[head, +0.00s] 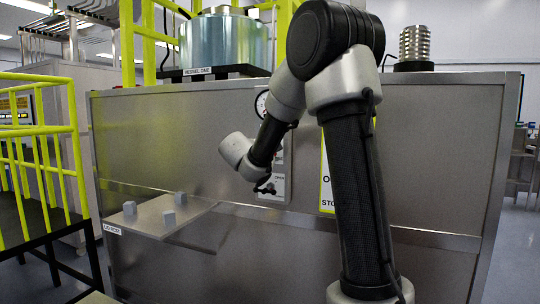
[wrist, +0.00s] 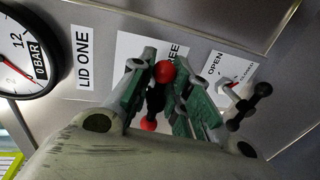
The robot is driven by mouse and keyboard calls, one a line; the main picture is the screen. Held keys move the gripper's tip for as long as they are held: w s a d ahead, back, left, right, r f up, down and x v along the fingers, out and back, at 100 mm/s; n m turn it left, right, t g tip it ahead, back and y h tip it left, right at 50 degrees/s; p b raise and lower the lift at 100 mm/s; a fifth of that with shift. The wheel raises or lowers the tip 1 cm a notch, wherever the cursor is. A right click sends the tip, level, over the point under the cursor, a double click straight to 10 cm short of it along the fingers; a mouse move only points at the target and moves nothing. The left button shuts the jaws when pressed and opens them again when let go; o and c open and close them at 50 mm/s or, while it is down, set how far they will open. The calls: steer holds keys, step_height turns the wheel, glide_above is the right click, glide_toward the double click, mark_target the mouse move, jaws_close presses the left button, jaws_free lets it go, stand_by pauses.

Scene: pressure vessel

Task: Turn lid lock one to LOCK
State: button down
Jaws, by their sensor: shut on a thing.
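One red ball shows between the fingers, the other lower down. The handle stands roughly upright in the wrist view, slightly tilted. In the head view my wrist and arm hide the lock.
A pressure gauge (wrist: 22,50) is left of the lock in the wrist view. A black-knobbed valve handle (wrist: 248,106) with an OPEN plate (wrist: 217,70) stands close on the right. In the head view, a shelf (head: 140,226) with three small blocks juts out at left, below vessel one (head: 222,42).

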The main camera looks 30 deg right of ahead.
steer(key=shift+s+f, duration=0.1)
steer(key=shift+f, duration=0.25)
steer(key=c, duration=1.6)
jaws_free()
steer(key=shift+o, duration=0.5)
steer(key=shift+r, duration=0.1)
steer(key=v, duration=1.1)
steer(key=shift+s+a+r, duration=0.15)
steer(key=shift+s+a, duration=0.1)
steer(key=shift+a, duration=0.05)
